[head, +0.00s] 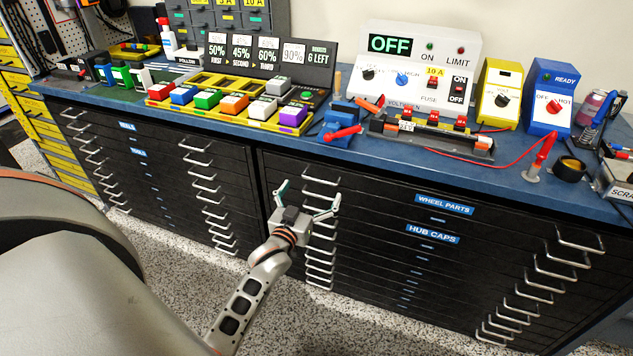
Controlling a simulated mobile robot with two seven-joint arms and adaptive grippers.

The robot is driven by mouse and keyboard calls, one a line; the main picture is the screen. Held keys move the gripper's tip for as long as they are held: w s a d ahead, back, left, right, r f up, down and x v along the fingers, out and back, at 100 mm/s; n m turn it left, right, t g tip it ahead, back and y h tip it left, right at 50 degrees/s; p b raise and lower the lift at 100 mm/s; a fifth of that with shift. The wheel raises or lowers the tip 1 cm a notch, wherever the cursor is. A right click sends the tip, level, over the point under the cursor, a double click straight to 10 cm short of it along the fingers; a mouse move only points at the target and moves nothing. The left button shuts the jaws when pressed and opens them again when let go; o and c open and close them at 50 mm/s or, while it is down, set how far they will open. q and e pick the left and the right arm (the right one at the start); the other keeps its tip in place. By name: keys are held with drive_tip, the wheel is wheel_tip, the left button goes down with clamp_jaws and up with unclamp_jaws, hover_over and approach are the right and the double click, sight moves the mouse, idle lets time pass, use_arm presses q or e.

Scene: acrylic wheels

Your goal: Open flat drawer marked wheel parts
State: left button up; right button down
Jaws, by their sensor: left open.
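The wheel parts drawer (385,192) is the top flat black drawer of the right cabinet, with a blue WHEEL PARTS label (444,204). It looks closed, its front in line with the drawers below. It has a silver left handle (321,178) and a silver right handle (580,241). My left gripper (309,194) is open and empty in front of the cabinet's left handle column, its fingertips pointing up and spread just below the top left handle in the picture. I cannot tell whether it touches a handle. My right gripper is out of view.
The HUB CAPS drawer (432,234) and several more drawers lie below, with handles close together. The blue worktop (400,170) above carries a power box (417,75), a fuse holder (432,132) and a coloured block tray (235,105). Speckled floor (340,325) is clear in front.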

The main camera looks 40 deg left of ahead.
sight(318, 181)
use_arm(q)
drive_tip(key=x, duration=0.6)
drive_tip(key=shift+b, duration=0.4)
drive_tip(key=shift+s, duration=0.1)
drive_tip(key=c, duration=1.6)
